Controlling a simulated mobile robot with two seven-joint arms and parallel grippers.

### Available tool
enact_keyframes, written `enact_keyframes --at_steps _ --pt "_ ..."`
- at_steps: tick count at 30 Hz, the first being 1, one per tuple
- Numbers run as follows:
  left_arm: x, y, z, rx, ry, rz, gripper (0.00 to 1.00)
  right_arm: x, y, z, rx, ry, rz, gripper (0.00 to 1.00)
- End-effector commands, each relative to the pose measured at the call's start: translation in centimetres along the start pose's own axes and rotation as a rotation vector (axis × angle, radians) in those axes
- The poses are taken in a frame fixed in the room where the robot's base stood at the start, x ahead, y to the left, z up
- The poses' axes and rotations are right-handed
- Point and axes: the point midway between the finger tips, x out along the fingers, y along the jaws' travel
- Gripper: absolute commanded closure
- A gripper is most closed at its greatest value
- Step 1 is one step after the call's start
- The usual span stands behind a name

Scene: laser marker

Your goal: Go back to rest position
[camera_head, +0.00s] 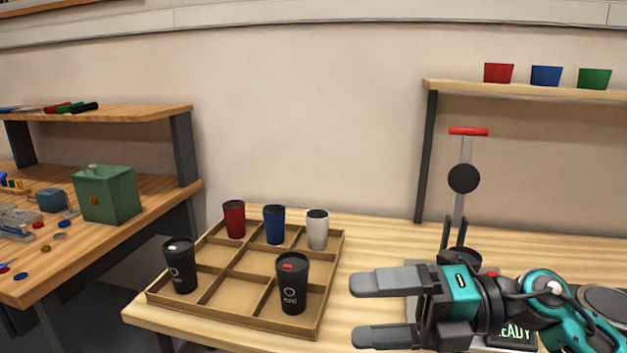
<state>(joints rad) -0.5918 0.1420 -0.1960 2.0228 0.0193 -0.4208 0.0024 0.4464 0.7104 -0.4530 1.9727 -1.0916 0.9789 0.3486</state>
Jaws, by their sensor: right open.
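My right gripper (384,309) reaches in from the right over the wooden table. Its two grey fingers point left, stand apart and hold nothing. The gripper is to the right of a divided brown tray (233,260). A black cup with a red mark on its lid (292,284) stands in the tray's front right part, nearest the fingers but apart from them. Another black cup (181,266) stands at the tray's left. A red cup (234,220), a blue cup (274,225) and a white cup (317,230) stand along the back row. My left gripper is out of view.
A laser marker with a red-topped post (467,150) and a READY display (514,333) is partly hidden behind my right arm. A shelf (530,91) with red, blue and green bins is above. A second workbench (90,240) with a green box (106,194) is at left.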

Motion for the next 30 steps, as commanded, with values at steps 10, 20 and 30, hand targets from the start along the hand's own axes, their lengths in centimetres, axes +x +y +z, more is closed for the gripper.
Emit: enact_keyframes --at_steps 10,20,30 --pt "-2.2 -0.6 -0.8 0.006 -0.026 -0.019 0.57 -3.2 -4.2 3.6 0.762 -0.665 0.612 0.0" --pt "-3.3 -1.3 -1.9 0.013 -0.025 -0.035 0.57 -8.2 -21.5 -7.1 1.607 -1.343 0.615 0.0" --pt "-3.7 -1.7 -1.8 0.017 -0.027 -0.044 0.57 -8.3 -25.9 -14.4 1.894 -1.516 0.523 0.0"
